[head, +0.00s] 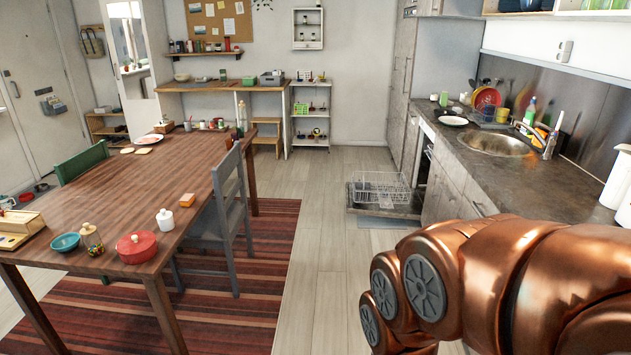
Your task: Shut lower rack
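The lower rack (380,187) is a pale wire basket. It sits pulled out over the lowered dishwasher door (384,212), which lies open near the floor ahead, right of centre. The dishwasher opening (427,155) is a dark gap under the counter, to the right of the rack. My copper-coloured arm fills the lower right of the head view, well in front of the rack. My gripper is not visible in this view.
A kitchen counter (470,165) with a sink (495,144) runs along the right. A wooden table (110,200) and a grey chair (225,215) stand on the left, over a striped rug (250,285). The floor (318,235) between table and counter is clear.

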